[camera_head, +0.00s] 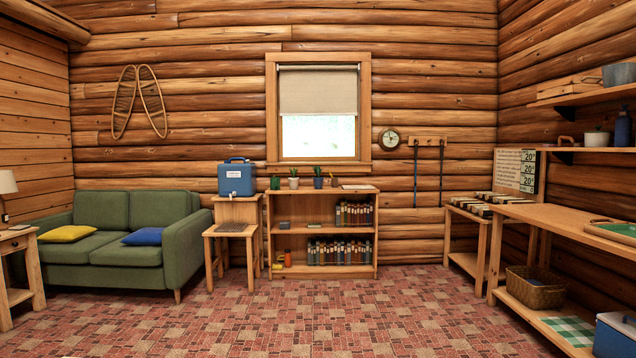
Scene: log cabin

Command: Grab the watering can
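I cannot make out a watering can for certain in the head view. A low wooden bookcase (323,231) under the window carries several small potted plants (293,181) on its top. Small orange and yellow items (284,260) sit on its bottom left shelf, too small to tell. A grey metal container (618,74) stands on the upper right wall shelf, cut by the picture edge; I cannot tell what it is. Neither of my grippers is in view.
A green sofa (122,237) stands at the left. A blue cooler (237,178) sits on a wooden stand, with a stool (230,245) before it. A long bench (560,220) with a wicker basket (536,288) below lines the right wall. The patterned floor (300,320) is clear.

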